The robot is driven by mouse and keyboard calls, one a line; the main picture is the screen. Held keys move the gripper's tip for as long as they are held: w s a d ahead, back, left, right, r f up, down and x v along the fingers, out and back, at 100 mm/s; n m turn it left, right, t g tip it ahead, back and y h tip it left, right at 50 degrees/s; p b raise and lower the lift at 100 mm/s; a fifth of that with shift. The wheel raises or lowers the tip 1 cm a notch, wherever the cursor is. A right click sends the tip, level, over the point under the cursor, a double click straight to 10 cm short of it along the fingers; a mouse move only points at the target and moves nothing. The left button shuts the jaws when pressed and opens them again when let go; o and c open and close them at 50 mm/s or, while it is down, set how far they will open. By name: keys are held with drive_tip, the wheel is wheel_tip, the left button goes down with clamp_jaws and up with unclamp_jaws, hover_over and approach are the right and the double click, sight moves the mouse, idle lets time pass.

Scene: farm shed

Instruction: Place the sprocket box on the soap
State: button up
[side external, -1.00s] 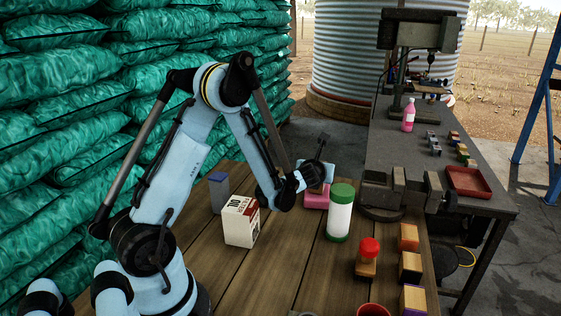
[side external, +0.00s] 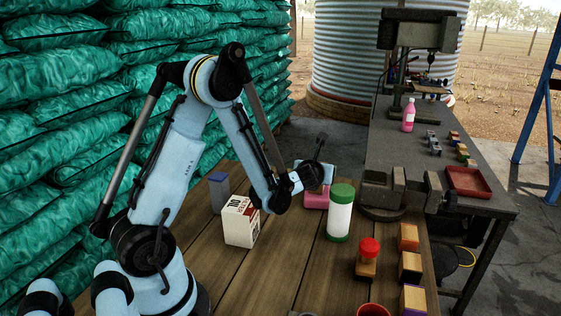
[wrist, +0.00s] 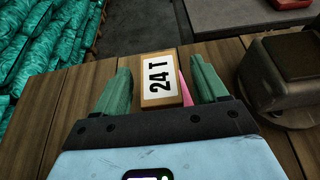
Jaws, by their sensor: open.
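The sprocket box (wrist: 160,80) is a tan box with a white label reading "24 T". In the wrist view it lies between the two green fingers of my gripper (wrist: 160,66), with a gap on either side. The pink soap (side external: 316,201) is on the wooden table, below my gripper in the side view. A strip of the soap (wrist: 184,82) also shows beside the box's right edge in the wrist view. The box appears to rest on the soap, but their contact is hidden. My gripper is open around the box.
A white bottle with green ends (side external: 340,214) stands close on the right of the soap. A white carton (side external: 241,222) and a grey-blue container (side external: 218,192) stand to the left. A vise (side external: 382,192) is at right; several small blocks line the table's right edge.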

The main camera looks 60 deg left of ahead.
drive_tip(key=s+d+r+n+g+h, duration=0.1)
drive_tip(key=s+d+r+n+h, duration=0.2)
drive_tip(key=s+d+n, duration=0.5)
drive_tip(key=s+d+r+n+g+h, duration=0.1)
drive_tip(key=s+d+r+n+h, duration=0.2)
drive_tip(key=d+n, duration=1)
drive_tip(key=s+n+h, duration=0.3)
drive_tip(key=s+n, duration=0.2)
drive_tip(key=n, duration=0.1)
drive_tip(key=shift+s+d+r+g+h, duration=0.25)
drive_tip(key=shift+s+g+h, duration=0.05)
